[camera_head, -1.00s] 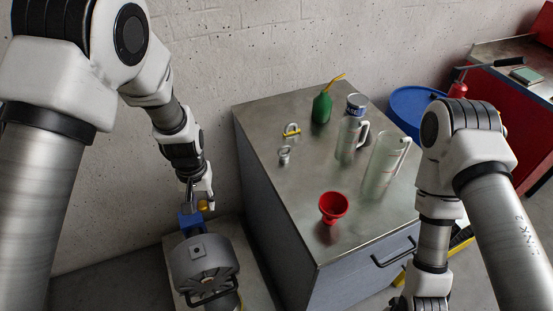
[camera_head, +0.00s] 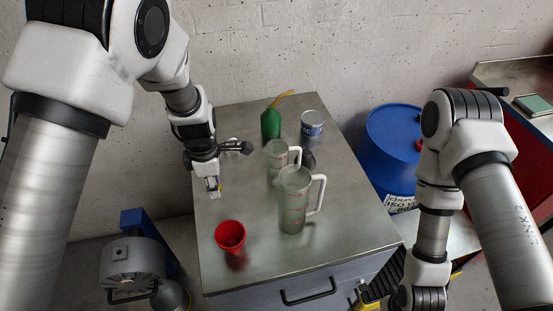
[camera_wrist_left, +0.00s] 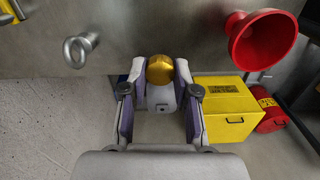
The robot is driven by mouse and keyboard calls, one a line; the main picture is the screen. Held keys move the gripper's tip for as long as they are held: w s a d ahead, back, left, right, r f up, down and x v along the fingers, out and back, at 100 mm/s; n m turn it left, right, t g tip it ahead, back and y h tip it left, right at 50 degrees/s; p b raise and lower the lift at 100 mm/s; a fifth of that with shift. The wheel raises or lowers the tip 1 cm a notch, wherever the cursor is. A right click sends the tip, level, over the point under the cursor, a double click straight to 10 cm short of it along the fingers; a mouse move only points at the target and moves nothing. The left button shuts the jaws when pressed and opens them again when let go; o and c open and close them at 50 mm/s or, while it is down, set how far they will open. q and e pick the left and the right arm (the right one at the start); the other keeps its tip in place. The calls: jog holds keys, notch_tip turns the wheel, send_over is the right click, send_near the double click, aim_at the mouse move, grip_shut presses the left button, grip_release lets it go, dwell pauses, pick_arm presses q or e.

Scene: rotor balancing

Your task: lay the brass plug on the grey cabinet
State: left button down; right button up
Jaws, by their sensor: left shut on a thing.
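The brass plug (camera_wrist_left: 160,69) is a round golden piece held between the fingertips of my left gripper (camera_head: 214,188). The left gripper is shut on it. In the head view the fingers point down over the left part of the grey cabinet (camera_head: 262,258), and they mostly hide the plug. In the left wrist view the plug shows against the near edge of the cabinet top (camera_wrist_left: 135,30). I cannot tell how high above the top it is. My right arm reaches the bottom of the head view, and its gripper is out of frame.
On the cabinet stand a red funnel (camera_head: 230,235), two clear jugs (camera_head: 292,205) (camera_head: 277,160), a green oil can (camera_head: 271,124) and a tin (camera_head: 312,124). An eye bolt (camera_wrist_left: 78,47) is near the gripper. A grey motor (camera_head: 132,265) is beside the cabinet. The front-centre top is clear.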

aim_at(226, 208)
pick_arm(q)
jog(key=n, duration=0.2)
jog(key=r+n, duration=0.1)
jog(key=shift+w+d+n, duration=0.2)
jog(key=shift+w+n, duration=0.1)
jog(key=shift+w+d+r+n+p, duration=0.1)
jog(key=shift+d+n+p, duration=0.1)
jog(key=shift+n, duration=0.35)
jog(key=shift+d+r+n+p, duration=0.1)
jog(key=shift+n+p, duration=0.05)
jog(key=shift+n, duration=0.4)
jog(key=shift+d+r+n, duration=0.1)
jog(key=shift+d+n, duration=0.1)
jog(key=shift+n, duration=0.9)
notch_tip(226, 208, down, 10)
jog(key=p, duration=0.3)
jog(key=shift+r, duration=0.2)
jog(key=shift+f+b, duration=0.3)
jog(key=shift+f, duration=0.1)
jog(key=c, duration=0.9)
grip_release()
jog(key=shift+r, duration=0.2)
